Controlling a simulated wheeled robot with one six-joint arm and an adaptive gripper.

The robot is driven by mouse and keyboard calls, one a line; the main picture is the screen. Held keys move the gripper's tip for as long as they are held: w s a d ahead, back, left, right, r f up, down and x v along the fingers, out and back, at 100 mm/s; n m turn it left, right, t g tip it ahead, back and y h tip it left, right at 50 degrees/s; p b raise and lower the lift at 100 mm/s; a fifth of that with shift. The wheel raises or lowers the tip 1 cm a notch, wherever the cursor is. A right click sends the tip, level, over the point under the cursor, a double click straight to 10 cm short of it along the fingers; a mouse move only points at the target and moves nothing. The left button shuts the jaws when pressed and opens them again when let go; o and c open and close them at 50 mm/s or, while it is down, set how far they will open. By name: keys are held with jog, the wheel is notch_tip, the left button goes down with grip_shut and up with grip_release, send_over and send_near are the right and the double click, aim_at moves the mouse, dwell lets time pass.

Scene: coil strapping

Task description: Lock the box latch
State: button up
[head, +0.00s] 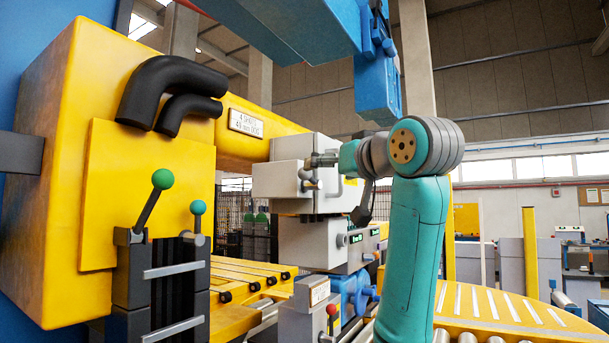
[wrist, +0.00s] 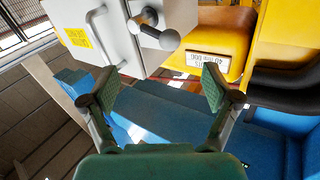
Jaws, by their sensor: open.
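The light grey box (head: 282,184) hangs at the end of the yellow beam in the head view. It fills the top of the wrist view (wrist: 118,20). Its latch, a lever with a dark round knob (wrist: 168,40), sticks out of the box face; a metal lever also shows beside my gripper in the head view (head: 308,182). My gripper (wrist: 160,88) is open and empty, its two green-padded fingers spread wide. In the wrist view the latch lies beyond the fingertips, between their lines and apart from them. In the head view my gripper (head: 322,160) is close to the box front.
A pull handle (wrist: 96,36) and yellow label are on the box face. Black hoses (head: 170,90) and a yellow housing (head: 75,200) stand left. A blue machine arm (head: 376,85) hangs above my arm. A lower grey unit (head: 310,240) sits below the box.

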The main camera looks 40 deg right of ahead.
aim_at(310, 173)
jog(key=x, duration=0.9)
jog(key=shift+w, duration=0.15)
jog(key=c, duration=1.6)
jog(key=shift+r, duration=0.1)
